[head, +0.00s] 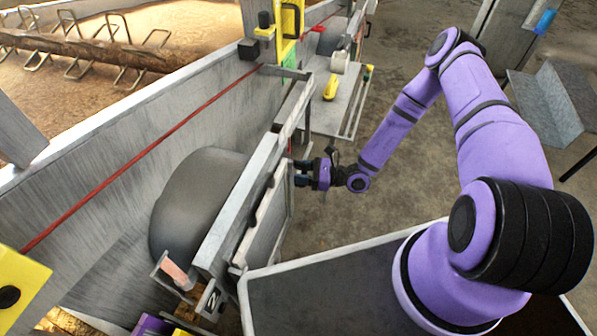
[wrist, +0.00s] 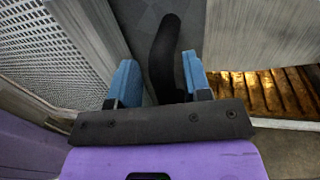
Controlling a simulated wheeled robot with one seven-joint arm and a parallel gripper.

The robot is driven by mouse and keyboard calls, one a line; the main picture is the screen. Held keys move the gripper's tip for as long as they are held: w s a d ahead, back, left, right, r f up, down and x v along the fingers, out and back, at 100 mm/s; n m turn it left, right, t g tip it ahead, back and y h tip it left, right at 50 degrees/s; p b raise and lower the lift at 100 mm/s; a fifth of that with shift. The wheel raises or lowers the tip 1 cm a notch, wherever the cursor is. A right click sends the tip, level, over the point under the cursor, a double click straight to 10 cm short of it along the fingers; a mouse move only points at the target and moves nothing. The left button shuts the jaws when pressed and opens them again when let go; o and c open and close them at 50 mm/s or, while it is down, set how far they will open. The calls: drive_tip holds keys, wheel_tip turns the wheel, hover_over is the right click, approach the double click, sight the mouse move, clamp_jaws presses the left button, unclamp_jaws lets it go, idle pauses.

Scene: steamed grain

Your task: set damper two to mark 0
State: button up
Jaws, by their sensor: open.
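My gripper (head: 299,173) is at the outer side of a grey panel (head: 263,225) beside the large trough. In the wrist view its blue fingertips (wrist: 160,78) stand apart. A black curved handle (wrist: 166,48) lies between them, nearer the right finger; I cannot tell whether it touches. The fingers are not closed on it. A dark plate with a figure like a 2 (head: 211,299) is at the near end of the panel, seen sideways. The damper's marks and its setting cannot be read in either view.
The grey trough wall (head: 120,170) with a red line (head: 150,150) runs along the left, with a dark rounded body (head: 190,205) inside. A shelf (head: 335,100) holds a yellow tool (head: 331,87). A perforated metal sheet (wrist: 50,50) lies left of the fingers.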

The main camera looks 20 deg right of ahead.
drive_tip(key=v, duration=1)
drive_tip(key=shift+s, duration=0.1)
wheel_tip(320, 180, up, 32)
drive_tip(key=s+d+n+g+h, duration=0.2)
drive_tip(key=n+g+h, duration=0.65)
drive_tip(key=n, duration=0.75)
drive_tip(key=s+d+r+n+t+h, duration=0.1)
drive_tip(key=s+r+n+t+h, duration=0.2)
drive_tip(key=s+r, duration=0.6)
drive_tip(key=s+d+r+n+t+h, duration=0.2)
drive_tip(key=s+r, duration=0.7)
drive_tip(key=r, duration=0.5)
drive_tip(key=n+t+h, duration=0.1)
drive_tip(key=t+h, duration=0.1)
drive_tip(key=h, duration=0.1)
drive_tip(key=shift+s, duration=0.2)
